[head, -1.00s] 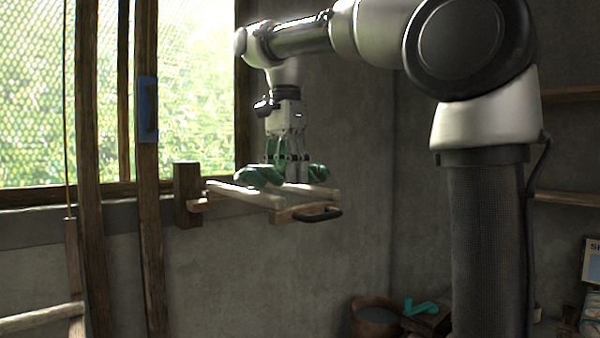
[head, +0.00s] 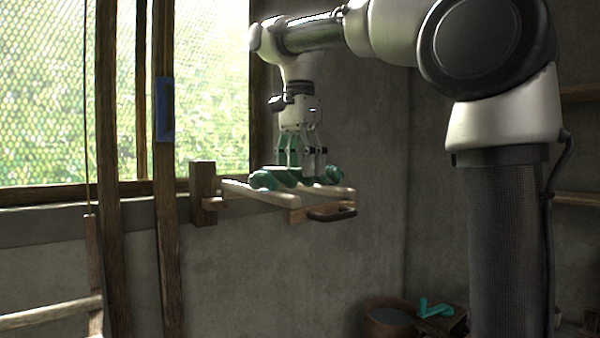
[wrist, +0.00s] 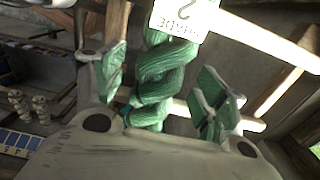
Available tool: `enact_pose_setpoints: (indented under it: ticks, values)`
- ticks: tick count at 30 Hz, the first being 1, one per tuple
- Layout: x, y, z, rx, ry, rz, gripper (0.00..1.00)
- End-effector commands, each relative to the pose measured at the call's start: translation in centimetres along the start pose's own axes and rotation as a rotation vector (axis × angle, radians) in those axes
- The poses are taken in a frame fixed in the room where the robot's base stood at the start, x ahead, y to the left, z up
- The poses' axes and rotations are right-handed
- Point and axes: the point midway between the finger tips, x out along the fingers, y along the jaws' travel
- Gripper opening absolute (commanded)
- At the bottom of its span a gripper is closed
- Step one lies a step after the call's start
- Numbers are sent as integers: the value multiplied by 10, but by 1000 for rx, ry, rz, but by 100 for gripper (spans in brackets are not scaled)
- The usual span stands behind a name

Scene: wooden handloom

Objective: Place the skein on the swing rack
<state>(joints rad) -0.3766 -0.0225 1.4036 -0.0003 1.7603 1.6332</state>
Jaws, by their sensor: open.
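The green twisted skein (head: 263,180) lies across the wooden bars of the swing rack (head: 262,194), which juts out from a post by the window. In the wrist view the skein (wrist: 152,90) runs between my fingers, with a pale lettered tag on it; the rack's pale bars (wrist: 275,42) cross beneath. My gripper (head: 303,173) points down just above the middle of the skein. Its green-padded fingers stand apart on either side of the skein, with gaps showing in the wrist view. The skein's middle is partly hidden by the fingers in the head view.
A dark handle (head: 332,214) sits at the rack's front end. Upright wooden posts (head: 166,230) stand to the left before the meshed window. A round tub (head: 388,320) and a box with a teal item (head: 434,307) are below right. The space under the rack looks clear.

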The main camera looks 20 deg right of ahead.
Motion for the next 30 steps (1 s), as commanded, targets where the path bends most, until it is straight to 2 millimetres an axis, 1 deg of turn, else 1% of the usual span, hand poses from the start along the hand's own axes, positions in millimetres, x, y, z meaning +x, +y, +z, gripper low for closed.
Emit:
enact_pose_setpoints:
  ticks: [1,6,9,12,16,30]
  values:
    - [-9,-1,0,0,0,-3,73]
    - [-40,-1,0,0,0,-3,73]
    - [-53,-1,0,0,0,-2,73]
    - [-61,0,0,0,0,-1,73]
    - [-63,0,0,0,0,1,73]
    - [-63,0,0,0,0,0,73]
